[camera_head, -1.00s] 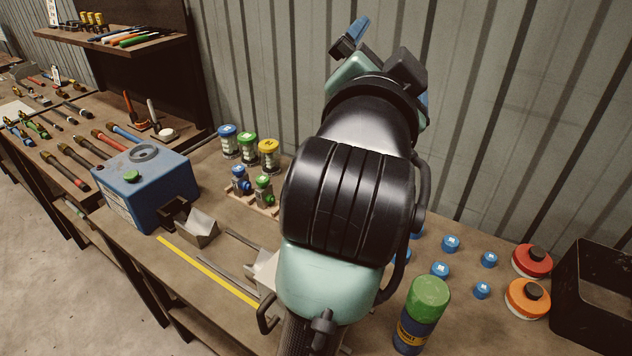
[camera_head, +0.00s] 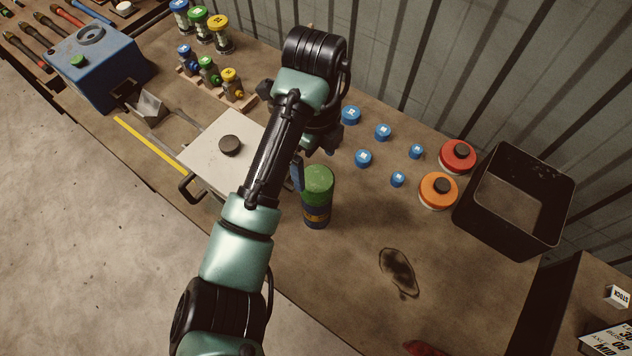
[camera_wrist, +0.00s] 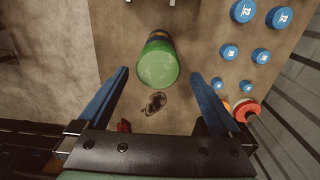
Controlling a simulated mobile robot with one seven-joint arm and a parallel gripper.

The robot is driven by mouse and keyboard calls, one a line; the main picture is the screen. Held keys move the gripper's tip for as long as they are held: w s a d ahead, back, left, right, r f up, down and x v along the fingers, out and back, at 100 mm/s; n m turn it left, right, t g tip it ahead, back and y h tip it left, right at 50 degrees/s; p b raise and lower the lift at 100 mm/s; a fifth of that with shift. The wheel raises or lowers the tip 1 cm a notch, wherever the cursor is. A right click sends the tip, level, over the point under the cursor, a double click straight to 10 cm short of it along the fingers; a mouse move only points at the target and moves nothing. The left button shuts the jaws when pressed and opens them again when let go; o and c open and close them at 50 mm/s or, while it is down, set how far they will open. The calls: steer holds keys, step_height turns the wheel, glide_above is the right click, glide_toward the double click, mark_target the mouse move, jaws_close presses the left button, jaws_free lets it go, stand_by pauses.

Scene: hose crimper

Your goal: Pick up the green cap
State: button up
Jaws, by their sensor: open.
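In the wrist view the green cap (camera_wrist: 158,68) lies ahead, centred between the fingertips of my gripper (camera_wrist: 160,75). The two blue fingers are wide apart with nothing held between them. In the head view one blue finger of my gripper (camera_head: 297,174) shows just left of the cap; the rest is hidden behind my arm. I cannot tell the exact height of the fingers over the cap.
Several blue caps (camera_head: 363,158) lie behind and right of the can. Red (camera_head: 457,155) and orange (camera_head: 438,189) round containers stand beside a black bin (camera_head: 513,200). A white box (camera_head: 205,150) with a dark knob is left.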

mark_target(317, 179)
steer(key=f+p, duration=0.1)
steer(key=f, duration=0.2)
steer(key=f+p, duration=0.1)
steer(key=f, duration=0.1)
steer(key=shift+s+d+f+p, duration=0.15)
steer(key=shift+s+f+p, duration=0.05)
steer(key=shift+s+p, duration=0.15)
steer(key=shift+f, duration=0.45)
steer(key=shift+w, duration=0.1)
steer(key=c, duration=1.1)
